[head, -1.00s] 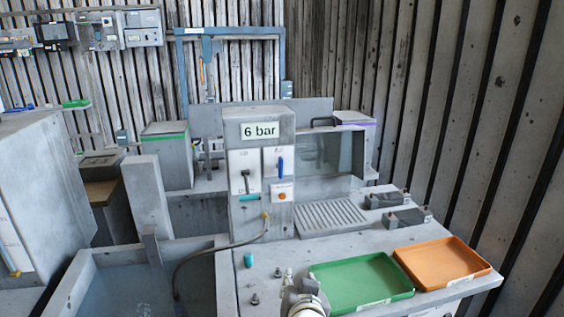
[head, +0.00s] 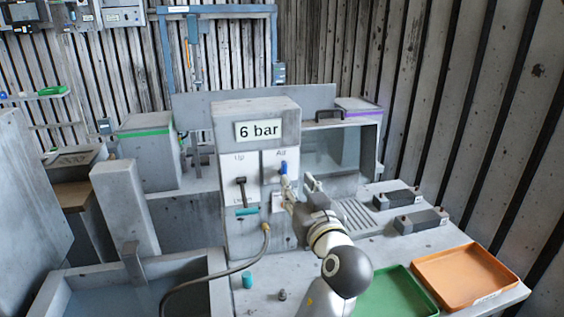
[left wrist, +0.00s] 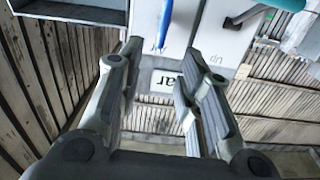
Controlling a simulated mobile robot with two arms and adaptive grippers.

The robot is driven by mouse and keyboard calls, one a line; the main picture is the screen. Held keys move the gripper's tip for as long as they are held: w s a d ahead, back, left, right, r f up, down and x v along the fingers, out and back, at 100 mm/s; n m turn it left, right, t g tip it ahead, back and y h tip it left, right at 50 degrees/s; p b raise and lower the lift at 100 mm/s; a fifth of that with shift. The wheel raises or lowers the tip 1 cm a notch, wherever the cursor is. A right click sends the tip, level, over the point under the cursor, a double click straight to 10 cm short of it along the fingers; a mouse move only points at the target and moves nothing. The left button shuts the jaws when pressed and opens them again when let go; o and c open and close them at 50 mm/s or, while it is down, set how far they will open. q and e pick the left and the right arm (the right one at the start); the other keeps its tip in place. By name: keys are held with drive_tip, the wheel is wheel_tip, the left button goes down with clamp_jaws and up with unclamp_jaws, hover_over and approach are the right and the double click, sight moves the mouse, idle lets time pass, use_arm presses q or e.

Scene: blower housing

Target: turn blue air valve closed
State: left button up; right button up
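The blue air valve (head: 284,167) is an upright blue handle on a white plate on the front of the grey panel under the "6 bar" sign (head: 258,130). My left gripper (head: 298,186) is just in front of and below it in the head view, partly covering the panel. In the left wrist view the fingers (left wrist: 160,54) are spread apart and empty. The blue handle (left wrist: 167,22) comes in from the top, its end near the gap between the fingertips. I cannot tell whether they touch it. My right gripper is not in view.
A black lever (head: 241,186) and a teal handle (head: 246,211) are left of the valve. A hose (head: 215,277) runs from the panel down to the left. A green tray (head: 396,295) and an orange tray (head: 468,276) lie at the lower right.

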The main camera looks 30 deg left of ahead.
sight(286, 168)
use_arm(q)
drive_tip(key=p+x, duration=0.3)
drive_tip(key=x, duration=0.5)
drive_tip(key=shift+a+r, duration=0.15)
drive_tip(key=shift+r, duration=0.05)
drive_tip(key=shift+w+a, duration=0.25)
drive_tip(key=shift+a, duration=0.05)
drive_tip(key=shift+w+a, duration=0.15)
drive_tip(key=shift+w, duration=0.05)
drive_tip(key=shift+f, duration=0.1)
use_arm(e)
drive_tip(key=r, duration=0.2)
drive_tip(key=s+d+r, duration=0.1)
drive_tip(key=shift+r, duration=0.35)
use_arm(q)
drive_tip(key=shift+c, duration=0.5)
drive_tip(key=c, duration=0.4)
clamp_jaws()
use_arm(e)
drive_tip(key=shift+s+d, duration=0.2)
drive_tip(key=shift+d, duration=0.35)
